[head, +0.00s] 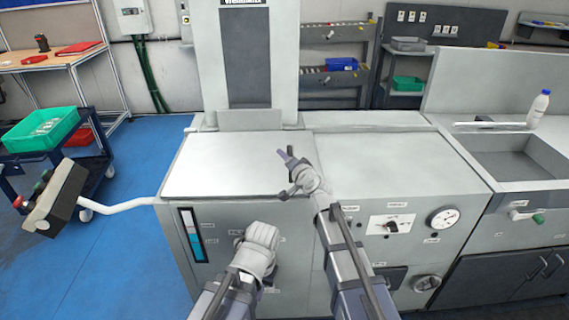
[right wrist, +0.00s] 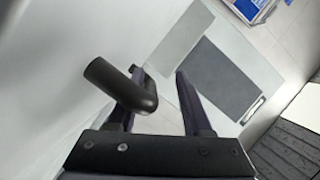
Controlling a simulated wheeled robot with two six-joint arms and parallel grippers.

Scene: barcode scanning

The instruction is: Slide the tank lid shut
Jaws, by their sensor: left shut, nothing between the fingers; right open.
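A smooth pale panel (head: 235,165), which looks like the tank lid, lies flat on the left part of the grey machine's top. My right gripper (head: 287,168) is open at its right edge. In the right wrist view, a black bent handle (right wrist: 122,85) stands out from a pale surface and overlaps the left finger of my right gripper (right wrist: 158,85). Its end reaches towards the gap between the fingers; I cannot tell whether it touches them. In the head view I cannot make out the handle. My left gripper (head: 262,235) is shut and empty, low before the machine's front.
A tall column (head: 245,60) rises behind the panel. The front carries a level gauge (head: 190,235), a dial (head: 442,219) and knobs. A sink (head: 515,155) with a white bottle (head: 538,108) is at right. A control box (head: 55,198) on a pale arm sticks out at left.

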